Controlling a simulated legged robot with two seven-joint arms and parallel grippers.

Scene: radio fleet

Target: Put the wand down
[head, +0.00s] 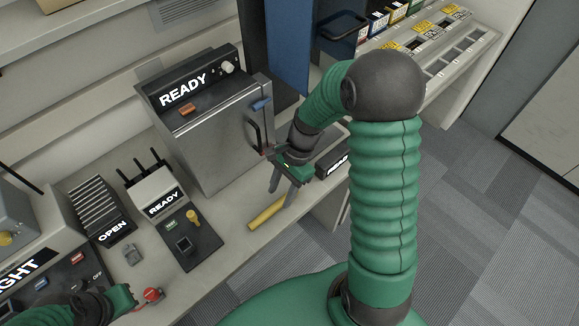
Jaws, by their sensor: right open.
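A yellow rod (267,216), which looks like the wand, lies on the grey counter (215,285) near its front edge. My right gripper (282,191) is open, with its grey fingers pointing down just above and behind the rod's right end. The fingers are not closed around the rod; whether a fingertip touches it I cannot tell. My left gripper (126,301) is at the lower left, beside a red knob (152,294). Its fingers are too hidden to judge.
A grey cabinet marked READY (205,140) stands behind my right gripper, its handle close by. A smaller READY device (165,205) with antennas and a slotted OPEN rack (100,210) stand left. A dark labelled block (334,163) lies right of the gripper.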

